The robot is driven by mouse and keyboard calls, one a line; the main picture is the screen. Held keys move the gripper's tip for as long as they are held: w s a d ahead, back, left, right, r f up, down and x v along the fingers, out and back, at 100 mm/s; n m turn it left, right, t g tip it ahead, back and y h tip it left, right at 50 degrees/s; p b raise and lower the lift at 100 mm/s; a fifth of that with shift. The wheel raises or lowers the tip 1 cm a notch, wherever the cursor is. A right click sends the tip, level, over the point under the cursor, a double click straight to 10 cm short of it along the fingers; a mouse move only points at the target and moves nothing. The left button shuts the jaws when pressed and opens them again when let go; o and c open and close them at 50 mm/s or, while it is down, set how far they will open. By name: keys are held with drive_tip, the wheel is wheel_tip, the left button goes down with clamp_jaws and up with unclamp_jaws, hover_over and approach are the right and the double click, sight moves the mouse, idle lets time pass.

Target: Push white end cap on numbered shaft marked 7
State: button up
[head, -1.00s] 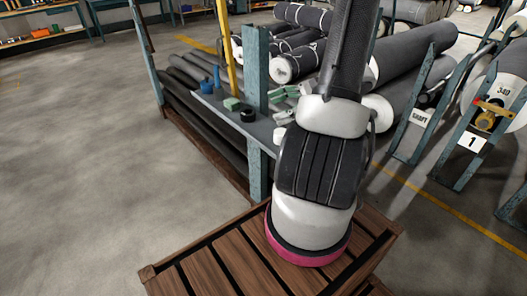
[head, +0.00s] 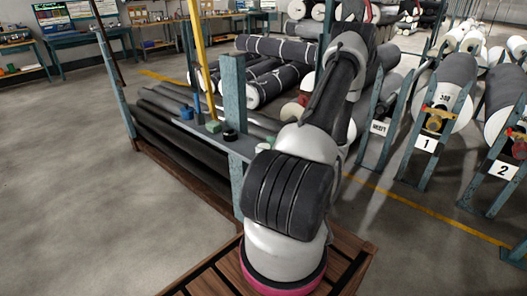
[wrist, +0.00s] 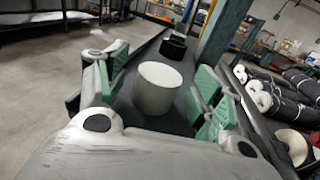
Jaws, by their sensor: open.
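The white end cap (wrist: 158,90) is a short, smooth white cylinder standing upright on a narrow dark shelf in the wrist view. My gripper (wrist: 160,96) is open, with one green-padded finger to the left of the cap and one to the right. Gaps show between the cap and both pads. In the head view my arm hides most of the gripper; a small white shape, probably the cap, shows on the shelf beside the arm. No shaft marked 7 is visible; only stands marked 1 (head: 426,143) and 2 (head: 503,170) can be read.
A black ring (wrist: 173,47) stands behind the cap on the shelf. A blue post (head: 234,105) and a yellow pole (head: 202,60) rise by the shelf (head: 172,107). Dark rolls lie beneath and behind it. Open floor (head: 70,190) is at the left.

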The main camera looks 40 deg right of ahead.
drive_tip(key=shift+w+a, duration=0.2)
drive_tip(key=shift+w, duration=0.5)
drive_tip(key=c, duration=1)
drive_tip(key=shift+o, duration=0.2)
